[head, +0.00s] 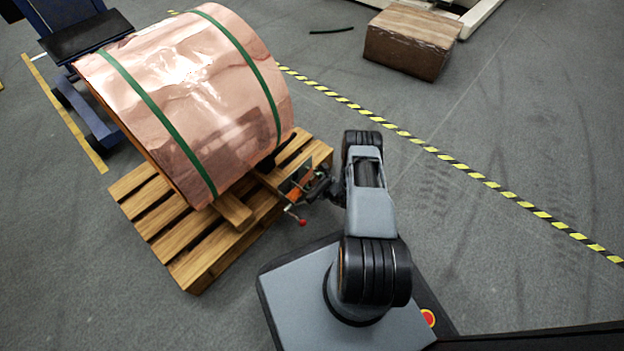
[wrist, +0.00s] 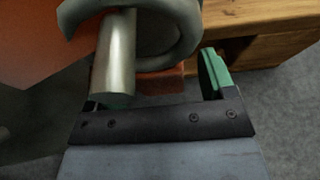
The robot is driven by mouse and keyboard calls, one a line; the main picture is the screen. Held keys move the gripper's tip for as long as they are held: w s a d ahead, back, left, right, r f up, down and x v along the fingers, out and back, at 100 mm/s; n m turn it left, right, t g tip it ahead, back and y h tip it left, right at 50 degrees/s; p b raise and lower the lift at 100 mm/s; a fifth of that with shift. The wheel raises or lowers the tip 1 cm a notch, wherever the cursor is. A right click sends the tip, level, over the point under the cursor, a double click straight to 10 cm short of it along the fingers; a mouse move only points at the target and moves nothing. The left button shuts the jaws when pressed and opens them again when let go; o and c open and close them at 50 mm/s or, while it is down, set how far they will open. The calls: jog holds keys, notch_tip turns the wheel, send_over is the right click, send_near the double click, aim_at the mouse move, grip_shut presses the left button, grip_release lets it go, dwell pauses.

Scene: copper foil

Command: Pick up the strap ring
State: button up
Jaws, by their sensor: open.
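In the wrist view a thick grey ring (wrist: 185,42), which I take for the strap ring, curves at the top middle. A shiny metal rod (wrist: 115,60) stands in front of it and hides part of it. My gripper (wrist: 160,82) is open, with its right green-padded finger (wrist: 213,72) beside the ring's lower right. The left finger is mostly hidden behind the rod. I cannot tell whether anything touches the fingers. In the head view my gripper (head: 318,190) is beside a small orange thing (head: 294,181) at the pallet's right corner; the ring is too small to make out there.
A copper foil coil (head: 195,85) with green straps lies on a wooden pallet (head: 190,260). A red knob (head: 302,222) sticks out below my gripper. A brown box (head: 410,42) stands at the back. The floor right of my arm is clear, crossed by yellow-black tape (head: 440,155).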

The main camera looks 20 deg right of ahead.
jog(key=shift+c, duration=0.3)
jog(key=c, duration=1)
